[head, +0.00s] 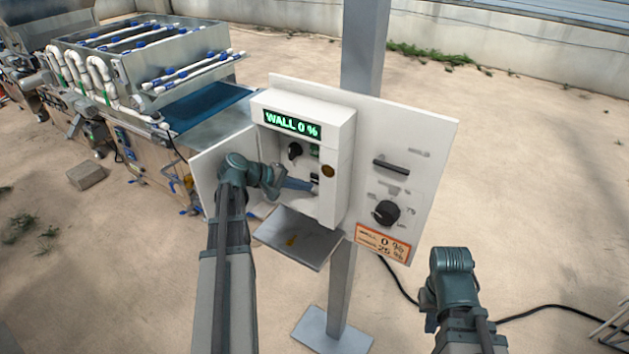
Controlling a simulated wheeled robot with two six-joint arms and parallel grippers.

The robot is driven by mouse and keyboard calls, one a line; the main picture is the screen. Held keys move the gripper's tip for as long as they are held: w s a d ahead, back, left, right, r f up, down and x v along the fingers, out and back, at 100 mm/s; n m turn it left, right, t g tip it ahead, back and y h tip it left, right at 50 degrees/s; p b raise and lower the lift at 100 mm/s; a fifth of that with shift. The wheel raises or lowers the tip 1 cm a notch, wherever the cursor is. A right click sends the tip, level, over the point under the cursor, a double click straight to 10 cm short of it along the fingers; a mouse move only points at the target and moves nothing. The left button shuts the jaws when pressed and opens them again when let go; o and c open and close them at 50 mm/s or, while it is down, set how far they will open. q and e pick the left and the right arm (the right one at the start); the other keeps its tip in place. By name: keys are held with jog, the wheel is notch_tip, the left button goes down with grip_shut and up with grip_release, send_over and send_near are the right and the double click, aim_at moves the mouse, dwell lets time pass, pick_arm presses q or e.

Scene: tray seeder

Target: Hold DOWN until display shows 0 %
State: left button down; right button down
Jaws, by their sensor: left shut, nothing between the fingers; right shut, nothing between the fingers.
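The display (292,123) on the white control box (340,135) is lit green and reads "WALL 0 %". My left gripper (313,188) is shut and empty, reaching into the open box from the left. Its tips are at or very close to a small dark button (315,179) low on the right side of the recess. I cannot tell whether they touch it, and its label is too small to read. A small green-marked part (314,151) sits above it. My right arm is at the lower right, and its fingers are hidden.
A black knob (294,151) is inside the box. The white panel (432,150) carries a dark handle (391,168), a rotary dial (386,212) and an orange label (382,244). A grey shelf (295,240) juts out below. A seeder machine (150,65) stands at the left.

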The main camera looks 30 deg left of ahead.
pick_arm(q)
jog(key=s, duration=0.4)
jog(key=shift+s+a, duration=0.2)
jog(key=shift+s, duration=0.2)
dwell(0.4)
